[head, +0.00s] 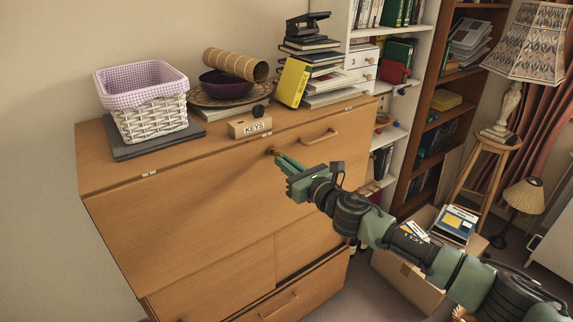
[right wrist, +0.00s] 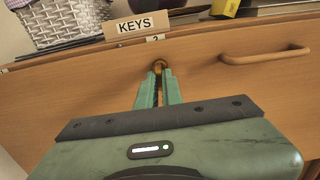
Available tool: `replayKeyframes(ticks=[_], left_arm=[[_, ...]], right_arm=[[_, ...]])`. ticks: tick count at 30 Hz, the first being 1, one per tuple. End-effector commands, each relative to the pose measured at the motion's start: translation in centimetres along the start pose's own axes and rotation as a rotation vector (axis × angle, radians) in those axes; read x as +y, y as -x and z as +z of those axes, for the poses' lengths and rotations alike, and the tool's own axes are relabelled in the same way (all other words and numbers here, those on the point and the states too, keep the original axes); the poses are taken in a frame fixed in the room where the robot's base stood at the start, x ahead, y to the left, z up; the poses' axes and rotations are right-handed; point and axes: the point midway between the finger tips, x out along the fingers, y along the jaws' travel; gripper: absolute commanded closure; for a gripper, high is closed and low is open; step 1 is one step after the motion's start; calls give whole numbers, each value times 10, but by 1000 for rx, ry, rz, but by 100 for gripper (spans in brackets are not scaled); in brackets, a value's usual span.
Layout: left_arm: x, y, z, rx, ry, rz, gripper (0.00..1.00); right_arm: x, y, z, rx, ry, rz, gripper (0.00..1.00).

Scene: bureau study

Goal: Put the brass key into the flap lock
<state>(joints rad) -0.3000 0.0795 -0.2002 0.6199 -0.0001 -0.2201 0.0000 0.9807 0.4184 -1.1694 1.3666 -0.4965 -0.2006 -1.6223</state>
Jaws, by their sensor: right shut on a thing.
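The wooden bureau (head: 200,215) has its broad front flap closed. My right gripper (head: 278,158) is up against the upper part of this front, below the KEYS block. In the right wrist view its green fingers (right wrist: 158,78) are shut on a thin brass-coloured thing, seemingly the brass key (right wrist: 158,88), mostly hidden between them. Right at the fingertips is a round brown-brass fitting (right wrist: 160,63) on the front, seemingly the flap lock. The key's far end is hidden, so I cannot tell whether it is inside the lock. My left gripper is not in view.
A wooden KEYS block (head: 250,126), a white wicker basket (head: 150,123), a purple bowl (head: 226,84) and stacked books (head: 322,84) stand on the bureau top. A cardboard box (head: 408,278) stands on the floor.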

Motion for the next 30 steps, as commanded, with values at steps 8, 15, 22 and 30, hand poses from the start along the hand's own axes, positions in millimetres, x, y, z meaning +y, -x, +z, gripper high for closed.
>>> replayKeyframes(ticks=[8,15,22,30], left_arm=[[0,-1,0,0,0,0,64],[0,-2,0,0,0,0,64],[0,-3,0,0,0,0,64],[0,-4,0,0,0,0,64]], right_arm=[[0,-4,0,0,0,0,100],[0,-8,0,0,0,1,100],[0,-12,0,0,1,1,100],[0,-14,0,0,1,1,100]])
